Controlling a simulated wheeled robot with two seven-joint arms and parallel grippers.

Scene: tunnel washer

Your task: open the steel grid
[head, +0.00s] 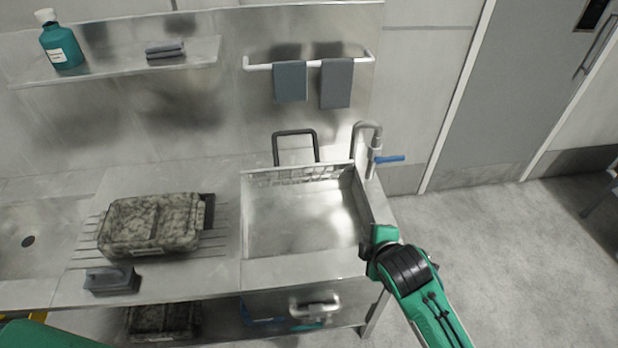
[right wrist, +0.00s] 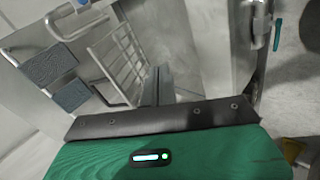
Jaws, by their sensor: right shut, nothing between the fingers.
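The steel grid (head: 310,175) stands steeply raised along the back edge of the sink basin (head: 300,225), and the basin shows open in front of it. In the right wrist view the grid (right wrist: 118,62) shows as a barred frame beyond the fingers. My right gripper (head: 378,245) is shut and empty near the front right corner of the basin, apart from the grid. In the right wrist view its shut fingers (right wrist: 158,85) point toward the basin. My left gripper is not in view.
A tap with a blue lever (head: 388,159) stands at the basin's back right corner. A dark loop handle (head: 296,133) rises behind the grid. A speckled case (head: 150,225) and a grey device (head: 110,280) rest on the counter to the left.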

